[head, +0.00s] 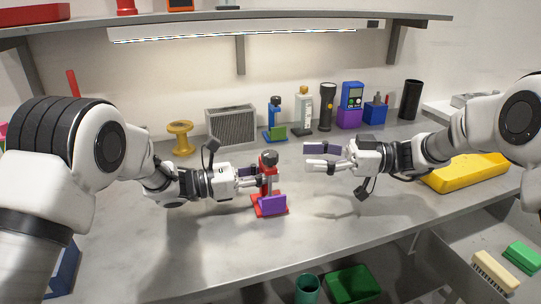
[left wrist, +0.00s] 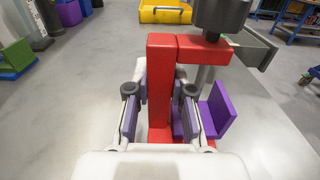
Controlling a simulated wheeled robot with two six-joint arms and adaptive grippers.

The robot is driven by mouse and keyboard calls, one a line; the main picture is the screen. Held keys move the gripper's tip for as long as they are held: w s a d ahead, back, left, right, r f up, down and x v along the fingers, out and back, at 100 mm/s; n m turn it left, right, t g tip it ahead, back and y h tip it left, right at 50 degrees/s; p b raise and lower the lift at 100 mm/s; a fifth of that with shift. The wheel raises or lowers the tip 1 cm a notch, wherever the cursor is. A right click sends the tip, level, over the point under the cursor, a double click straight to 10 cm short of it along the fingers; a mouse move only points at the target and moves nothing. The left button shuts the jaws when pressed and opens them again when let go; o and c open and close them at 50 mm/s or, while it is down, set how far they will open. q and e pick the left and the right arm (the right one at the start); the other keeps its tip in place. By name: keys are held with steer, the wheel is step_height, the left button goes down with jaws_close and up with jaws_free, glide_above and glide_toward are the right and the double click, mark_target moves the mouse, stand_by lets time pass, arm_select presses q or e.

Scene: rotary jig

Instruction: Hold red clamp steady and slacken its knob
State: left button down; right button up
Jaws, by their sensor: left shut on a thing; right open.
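The red clamp (head: 268,184) stands upright on the grey bench near the middle, with a dark knob (head: 268,157) on top and a purple plate at its front base. My left gripper (head: 255,178) is shut on the red post from the left, one finger on each side. My right gripper (head: 310,157) is open and empty to the right of the clamp, apart from it, at about the knob's height.
A yellow tray (head: 466,173) lies at the right. The bench around the red clamp is clear.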

mark_target(270, 153)
steer(key=a, duration=0.9)
steer(key=shift+w, duration=0.25)
jaws_close()
